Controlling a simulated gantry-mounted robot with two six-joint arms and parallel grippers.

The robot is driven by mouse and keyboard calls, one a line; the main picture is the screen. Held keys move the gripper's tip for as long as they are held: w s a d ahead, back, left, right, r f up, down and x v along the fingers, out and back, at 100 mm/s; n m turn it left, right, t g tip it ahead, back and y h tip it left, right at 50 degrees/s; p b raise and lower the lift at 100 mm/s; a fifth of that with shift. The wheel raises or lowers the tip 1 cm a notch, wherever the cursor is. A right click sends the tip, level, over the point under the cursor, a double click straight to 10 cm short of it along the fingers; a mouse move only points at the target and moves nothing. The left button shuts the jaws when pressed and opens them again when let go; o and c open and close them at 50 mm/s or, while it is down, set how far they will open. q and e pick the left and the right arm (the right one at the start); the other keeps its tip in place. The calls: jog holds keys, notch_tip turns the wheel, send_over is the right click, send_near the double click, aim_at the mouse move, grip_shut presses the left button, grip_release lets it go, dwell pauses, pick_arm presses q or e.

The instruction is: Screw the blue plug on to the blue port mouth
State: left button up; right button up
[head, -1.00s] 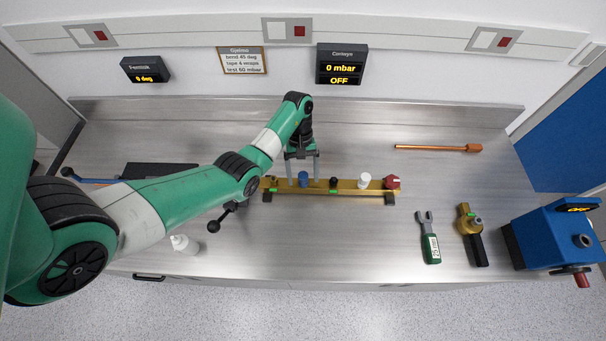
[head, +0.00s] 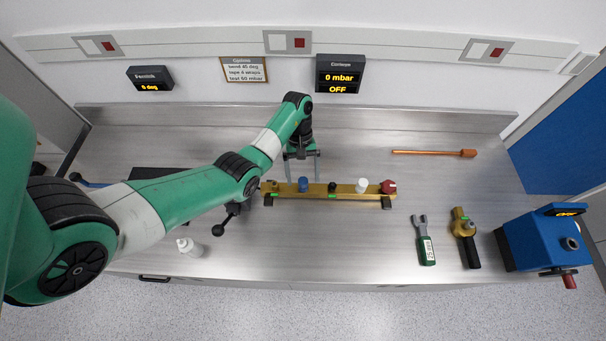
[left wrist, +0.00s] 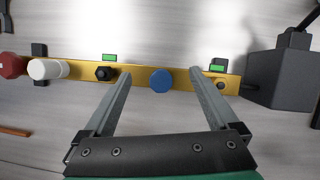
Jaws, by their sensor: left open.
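The blue plug (head: 303,184) stands on a long brass bar (head: 283,187) towards its left end. In the left wrist view the plug (left wrist: 161,80) shows as a blue faceted cap, seen from above. The blue port mouth is not seen apart from the plug, so I cannot tell how the two meet. My left gripper (head: 303,177) is open, pointing down at the bar. In the left wrist view its two fingers (left wrist: 160,74) lie either side of the plug, with a visible gap on each side. My right gripper is in neither view.
The bar also carries a black fitting (head: 332,187), a white cap (head: 362,185) and a red cap (head: 388,187). A wrench (head: 424,241), brass valve (head: 464,236) and blue machine (head: 548,240) lie right.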

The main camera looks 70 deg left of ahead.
pick_arm(q)
jog(key=n+p, duration=0.1)
jog(key=p, duration=0.1)
jog(key=r+n+t+p, duration=0.1)
jog(key=n+p, duration=0.1)
jog(key=shift+s+r, duration=0.15)
jog(key=shift+r, duration=0.1)
jog(key=n+t+p, duration=0.1)
jog(key=n+p, duration=0.1)
jog(key=n+t+y+p, duration=0.1)
jog(key=n+p, duration=0.2)
jog(key=n+t+p, duration=0.1)
jog(key=n+p, duration=0.1)
jog(key=n, duration=0.1)
jog(key=shift+d+f+p, duration=0.15)
jog(key=shift+f+p, duration=0.15)
jog(key=shift+f, duration=0.05)
jog(key=shift+f+n+y, duration=0.3)
jog(key=shift+f+n, duration=0.05)
jog(key=shift+n, duration=0.15)
jog(key=n+p, duration=0.2)
jog(key=n+t+y+p, duration=0.1)
jog(key=n+p, duration=0.1)
jog(key=shift+r, duration=0.4)
jog(key=shift+f+n+y+p, duration=0.2)
jog(key=shift+n+y+p, duration=0.1)
jog(key=shift+n+y, duration=0.3)
jog(key=shift+w+f+n, duration=0.2)
jog(key=shift+f+n, duration=0.05)
jog(key=shift+n, duration=0.15)
